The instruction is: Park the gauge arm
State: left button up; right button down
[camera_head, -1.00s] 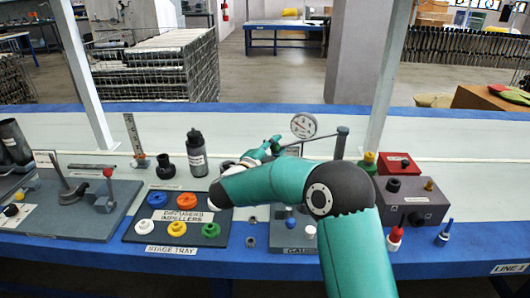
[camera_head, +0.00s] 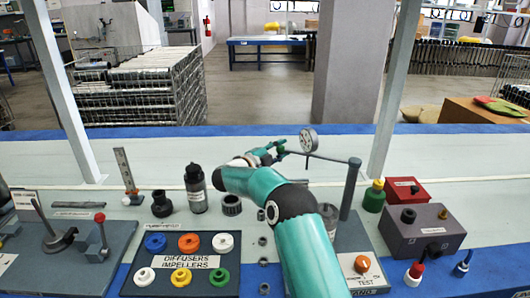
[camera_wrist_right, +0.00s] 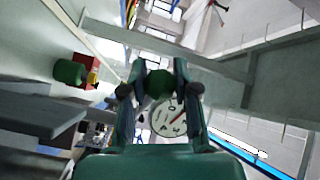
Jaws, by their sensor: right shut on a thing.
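The gauge arm (camera_head: 335,158) is a thin grey bar. It runs from the top of a grey post (camera_head: 350,190) back and to the left, to a round white dial gauge (camera_head: 308,141). My right gripper (camera_head: 272,151) is at the free end beside the dial, shut on a green knob (camera_head: 281,147). In the right wrist view the green knob (camera_wrist_right: 160,84) sits between the two fingers, with the dial (camera_wrist_right: 167,118) close behind it. The post stands on a grey base (camera_head: 368,270) with an orange knob and a TEST label, partly hidden by my right arm. My left gripper is out of view.
Right of the post are a green bottle (camera_head: 374,196), red box (camera_head: 405,191) and grey box (camera_head: 420,230). The bench behind the gauge is clear.

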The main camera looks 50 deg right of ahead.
jog(key=shift+w+d+r, duration=0.1)
jog(key=shift+d, duration=1.35)
jog(key=c, duration=0.8)
grip_release()
jog(key=shift+c, duration=0.2)
jog(key=shift+w+a, duration=0.1)
jog(key=shift+a, duration=0.05)
